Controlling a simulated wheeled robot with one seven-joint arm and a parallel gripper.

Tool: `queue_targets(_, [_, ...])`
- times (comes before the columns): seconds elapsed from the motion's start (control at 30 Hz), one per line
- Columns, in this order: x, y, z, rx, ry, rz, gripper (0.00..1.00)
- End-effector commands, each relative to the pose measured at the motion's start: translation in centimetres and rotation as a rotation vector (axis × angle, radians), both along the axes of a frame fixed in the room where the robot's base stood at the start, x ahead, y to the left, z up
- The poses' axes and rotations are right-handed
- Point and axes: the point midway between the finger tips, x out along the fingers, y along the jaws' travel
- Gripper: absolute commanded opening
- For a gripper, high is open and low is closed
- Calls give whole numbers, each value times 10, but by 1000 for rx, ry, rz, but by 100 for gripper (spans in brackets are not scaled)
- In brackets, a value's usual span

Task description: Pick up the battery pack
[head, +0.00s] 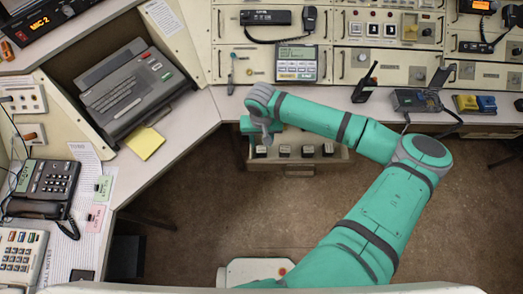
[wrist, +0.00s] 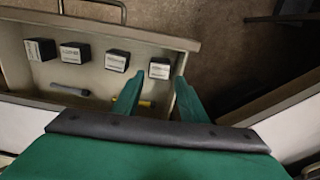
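Several black blocks with white labels, which look like battery packs, stand in a row in an open drawer (head: 335,163). In the head view the leftmost block (head: 261,151) is closest to my gripper (head: 246,140). In the wrist view the same block (wrist: 160,68) shows just beyond and between the two green fingertips of my gripper (wrist: 157,84). The fingers are apart with nothing between them. I cannot tell how high they are above the drawer floor. The other blocks (wrist: 117,60) (wrist: 75,52) (wrist: 40,49) stand farther left in the wrist view.
A dark rod (wrist: 70,90) and a small yellow item (wrist: 147,102), partly hidden by a finger, lie in the drawer. The drawer handle (head: 298,172) faces the open floor. A handheld radio (head: 364,84) stands on the desk to the right, and a yellow note (head: 145,142) lies left.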

Motion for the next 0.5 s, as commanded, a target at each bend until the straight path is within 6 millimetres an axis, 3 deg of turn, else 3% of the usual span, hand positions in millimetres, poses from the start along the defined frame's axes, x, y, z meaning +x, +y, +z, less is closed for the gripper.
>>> queue_targets(0.27, [0, 0, -22, 0, 0, 1, 39])
queue_targets(0.5, [0, 0, -55, 1, 0, 1, 39])
